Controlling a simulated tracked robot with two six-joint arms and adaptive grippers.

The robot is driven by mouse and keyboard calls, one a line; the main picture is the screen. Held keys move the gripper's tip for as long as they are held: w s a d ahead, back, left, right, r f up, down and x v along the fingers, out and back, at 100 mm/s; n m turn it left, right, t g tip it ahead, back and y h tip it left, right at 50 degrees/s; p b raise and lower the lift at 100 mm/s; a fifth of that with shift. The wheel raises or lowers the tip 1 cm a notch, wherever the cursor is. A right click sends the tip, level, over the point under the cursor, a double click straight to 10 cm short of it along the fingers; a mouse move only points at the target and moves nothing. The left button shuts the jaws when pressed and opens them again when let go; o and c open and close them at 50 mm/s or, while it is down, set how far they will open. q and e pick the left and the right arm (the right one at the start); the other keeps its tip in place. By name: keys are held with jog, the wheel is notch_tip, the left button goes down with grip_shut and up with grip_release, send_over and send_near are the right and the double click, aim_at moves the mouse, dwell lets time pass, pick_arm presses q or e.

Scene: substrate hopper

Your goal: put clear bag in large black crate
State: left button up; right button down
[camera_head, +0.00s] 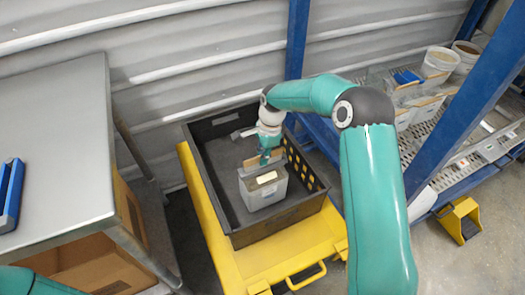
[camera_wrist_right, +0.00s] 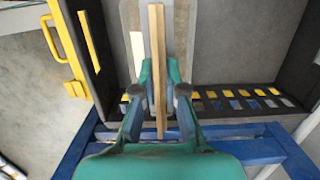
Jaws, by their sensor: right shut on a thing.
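The large black crate (camera_head: 292,213) sits on a yellow stand in the head view, its perforated side to the right. The clear bag (camera_head: 264,192), greyish with a pale label and a wooden strip along its top, is upright inside the crate walls. My right gripper (camera_head: 266,158) is shut on its top edge from above. In the right wrist view my right gripper (camera_wrist_right: 160,78) pinches the wooden strip, with the bag (camera_wrist_right: 181,40) beyond it and the crate's dark floor (camera_wrist_right: 237,40) around. I cannot tell if the bag touches the floor. My left gripper is out of view.
A grey table (camera_head: 60,130) stands at left with a blue object (camera_head: 9,190) on it. A blue post (camera_head: 296,40) rises behind the crate. A rack (camera_head: 450,140) at right holds white buckets (camera_head: 438,64) and other bags. The crate floor left of the bag looks mostly free.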

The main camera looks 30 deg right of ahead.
jog(key=shift+f, duration=0.8)
jog(key=c, duration=1.6)
grip_release()
jog(key=shift+f, duration=0.15)
jog(key=o, duration=0.4)
jog(key=r, duration=0.4)
jog(key=d+r, duration=0.1)
jog(key=r, duration=0.3)
jog(key=r+p, duration=0.1)
jog(key=r, duration=0.3)
jog(key=shift+s+d, duration=0.15)
jog(key=shift+d, duration=0.25)
